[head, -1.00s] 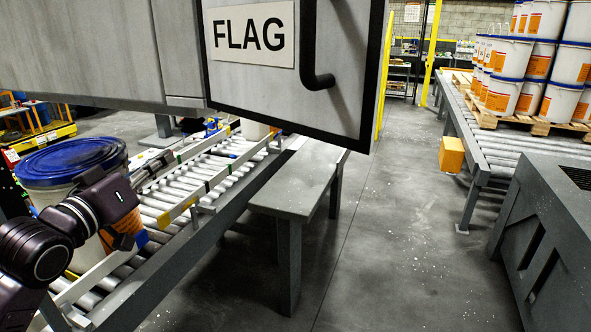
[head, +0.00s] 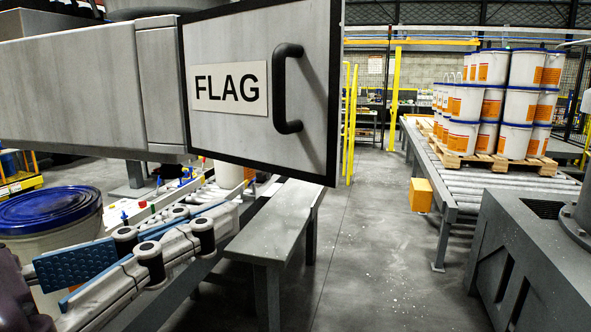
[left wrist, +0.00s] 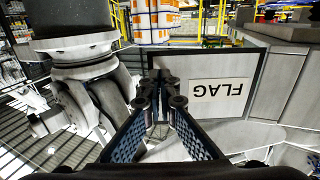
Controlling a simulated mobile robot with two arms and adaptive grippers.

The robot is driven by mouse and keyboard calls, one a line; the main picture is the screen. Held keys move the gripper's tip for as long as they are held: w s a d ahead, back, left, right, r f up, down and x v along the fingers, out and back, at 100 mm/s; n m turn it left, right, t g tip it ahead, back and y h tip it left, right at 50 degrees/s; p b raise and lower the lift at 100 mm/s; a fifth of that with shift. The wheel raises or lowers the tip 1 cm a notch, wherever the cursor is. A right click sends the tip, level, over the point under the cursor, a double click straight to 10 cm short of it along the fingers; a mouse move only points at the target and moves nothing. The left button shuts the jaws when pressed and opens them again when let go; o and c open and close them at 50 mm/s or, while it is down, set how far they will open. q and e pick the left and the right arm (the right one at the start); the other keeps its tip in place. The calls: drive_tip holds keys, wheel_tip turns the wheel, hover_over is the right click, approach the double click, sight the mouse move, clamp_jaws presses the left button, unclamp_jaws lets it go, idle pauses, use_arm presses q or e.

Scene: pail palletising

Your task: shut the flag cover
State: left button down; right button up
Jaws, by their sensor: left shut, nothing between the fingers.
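The flag cover (head: 235,125) is a grey panel with a black rim, a FLAG label and a black handle (head: 287,88). It stands out at an angle from the grey housing (head: 75,85). In the left wrist view the cover (left wrist: 203,68) appears with its label upside down. My left gripper (head: 212,225) is below the cover in the head view, over the conveyor side, with blue pads and black rollers. In the left wrist view its fingertips (left wrist: 160,92) meet, empty, and overlap the cover's handle side, hiding the handle. I cannot tell whether they touch. My right gripper is not in view.
A blue-lidded pail (head: 50,215) stands at the left. A grey bench (head: 275,225) lies below the cover. Stacked pails (head: 490,100) stand on a pallet on the right conveyor (head: 475,185). A grey cabinet (head: 530,265) is at the lower right. The middle floor is clear.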

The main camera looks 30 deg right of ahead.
sight(314, 174)
use_arm(q)
drive_tip(key=p+x, duration=0.5)
drive_tip(key=x, duration=0.6)
drive_tip(key=shift+d+r, duration=0.1)
drive_tip(key=shift+r, duration=0.05)
drive_tip(key=shift+d, duration=0.45)
drive_tip(key=shift+w, duration=0.1)
drive_tip(key=shift+d, duration=0.15)
